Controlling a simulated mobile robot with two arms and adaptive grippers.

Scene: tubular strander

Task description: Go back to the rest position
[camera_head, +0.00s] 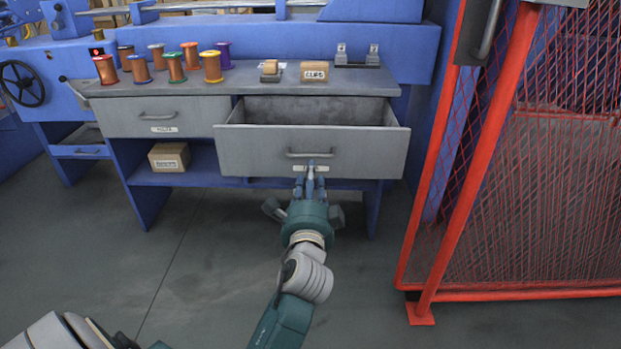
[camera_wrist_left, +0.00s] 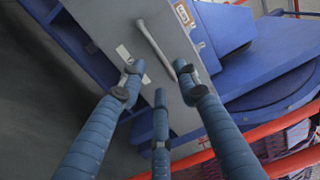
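My left gripper (camera_head: 311,182) is in front of the grey right drawer (camera_head: 250,150), just below its handle (camera_head: 310,154). The drawer is pulled open and its visible inside looks empty. In the left wrist view, the three blue fingers of my left gripper (camera_wrist_left: 160,84) are spread apart with nothing between them. The drawer handle (camera_wrist_left: 153,45) lies beyond the fingertips there. I cannot tell if a finger touches the drawer front. My right gripper is not in view.
The grey bench top (camera_head: 130,88) holds several coloured spools, a tape dispenser (camera_head: 271,70) and a small box (camera_head: 314,71). The left drawer (camera_head: 150,116) is shut. A cardboard box (camera_head: 169,157) sits on the lower shelf. A red mesh fence (camera_head: 463,215) stands right. Floor in front is clear.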

